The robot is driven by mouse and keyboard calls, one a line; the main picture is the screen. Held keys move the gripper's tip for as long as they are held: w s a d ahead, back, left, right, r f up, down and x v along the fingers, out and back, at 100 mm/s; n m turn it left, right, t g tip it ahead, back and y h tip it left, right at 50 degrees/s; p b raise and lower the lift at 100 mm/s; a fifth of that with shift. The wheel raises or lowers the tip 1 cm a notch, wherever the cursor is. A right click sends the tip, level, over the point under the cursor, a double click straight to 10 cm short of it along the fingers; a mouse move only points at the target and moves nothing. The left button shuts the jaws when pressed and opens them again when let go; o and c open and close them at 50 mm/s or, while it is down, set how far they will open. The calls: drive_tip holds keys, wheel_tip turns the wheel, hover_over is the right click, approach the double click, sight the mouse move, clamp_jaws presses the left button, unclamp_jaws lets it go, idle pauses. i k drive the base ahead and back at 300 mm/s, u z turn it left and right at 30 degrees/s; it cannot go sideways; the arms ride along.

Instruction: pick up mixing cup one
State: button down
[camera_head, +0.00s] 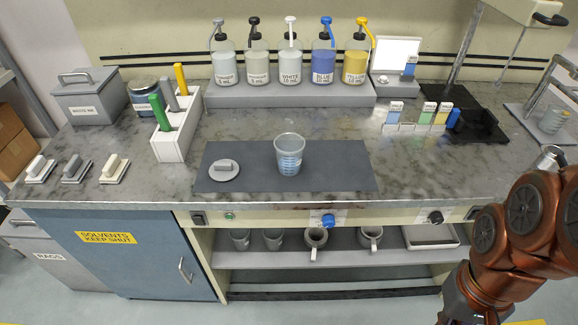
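A clear, tapered mixing cup (289,153) with blue markings stands upright on the dark grey mat (345,180) on the bench. It looks empty of any coloured liquid, and no number can be read on it. My arm shows at the lower right, well away from the cup on the mat. My gripper is not in view.
A round grey lid (224,172) lies left of the cup. A white holder (173,138) with coloured handles stands farther left. Several pump bottles stand on a grey riser (290,93) behind. Sample cards (412,116) are at right. Two mugs (316,238) (370,238) share the shelf.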

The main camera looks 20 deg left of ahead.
sight(289, 147)
drive_tip(key=u, duration=1.25)
drive_tip(key=i, duration=0.15)
drive_tip(key=z, duration=1.5)
drive_tip(key=k, duration=0.9)
drive_tip(key=u, duration=1.6)
drive_tip(key=i, duration=0.5)
drive_tip(key=z, duration=0.05)
